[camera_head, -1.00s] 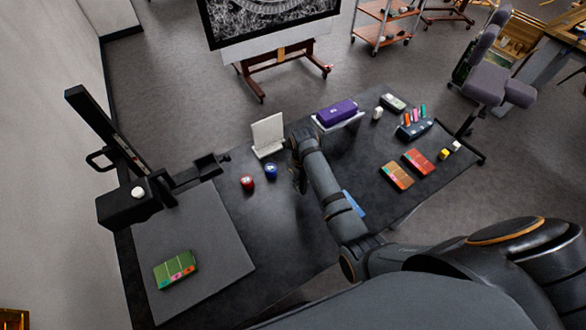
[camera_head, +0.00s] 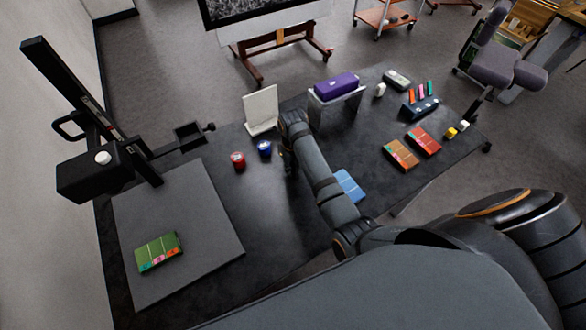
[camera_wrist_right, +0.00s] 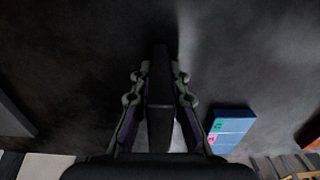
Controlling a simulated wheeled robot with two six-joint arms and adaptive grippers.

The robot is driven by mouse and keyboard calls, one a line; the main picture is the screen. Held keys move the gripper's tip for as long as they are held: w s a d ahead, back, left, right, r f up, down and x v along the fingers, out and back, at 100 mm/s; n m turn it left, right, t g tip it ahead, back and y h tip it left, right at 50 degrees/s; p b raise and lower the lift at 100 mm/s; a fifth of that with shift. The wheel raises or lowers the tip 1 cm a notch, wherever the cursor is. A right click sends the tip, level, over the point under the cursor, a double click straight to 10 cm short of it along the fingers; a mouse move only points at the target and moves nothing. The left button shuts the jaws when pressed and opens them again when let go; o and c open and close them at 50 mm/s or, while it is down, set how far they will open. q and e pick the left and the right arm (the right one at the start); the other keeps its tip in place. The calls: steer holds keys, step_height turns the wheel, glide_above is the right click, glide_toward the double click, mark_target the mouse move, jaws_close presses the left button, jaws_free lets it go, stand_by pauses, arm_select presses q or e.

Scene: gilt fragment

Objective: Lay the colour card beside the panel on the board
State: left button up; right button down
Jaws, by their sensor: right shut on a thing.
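The panel is likely the green one with coloured patches (camera_head: 158,252), lying on the grey board (camera_head: 205,215) at the left of the table. My right gripper (camera_head: 290,160) is above the middle of the table, right of the board. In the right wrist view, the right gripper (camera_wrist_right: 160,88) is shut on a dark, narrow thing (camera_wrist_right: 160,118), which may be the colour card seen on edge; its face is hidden. My left gripper is not in view.
A black copy stand (camera_head: 95,175) rises behind the board. Red (camera_head: 238,160) and blue (camera_head: 264,148) pots and a white upright plate (camera_head: 262,110) stand near my gripper. A blue panel (camera_head: 350,186) lies right of my arm. The board right of the green panel is bare.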

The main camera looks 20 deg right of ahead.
steer(key=c, duration=1.7)
jaws_free()
steer(key=shift+w+f, duration=0.2)
steer(key=shift+f, duration=0.1)
steer(key=shift+o, duration=1.8)
steer(key=shift+r, duration=0.45)
step_height(320, 180, up, 8)
step_height(320, 180, up, 3)
steer(key=shift+r+p, duration=0.1)
steer(key=shift+p, duration=0.95)
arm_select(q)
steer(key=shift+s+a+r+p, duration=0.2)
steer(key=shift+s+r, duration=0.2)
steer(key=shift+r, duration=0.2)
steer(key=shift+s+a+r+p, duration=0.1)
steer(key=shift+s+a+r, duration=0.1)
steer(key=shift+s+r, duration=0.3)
arm_select(e)
steer(key=shift+r, duration=0.25)
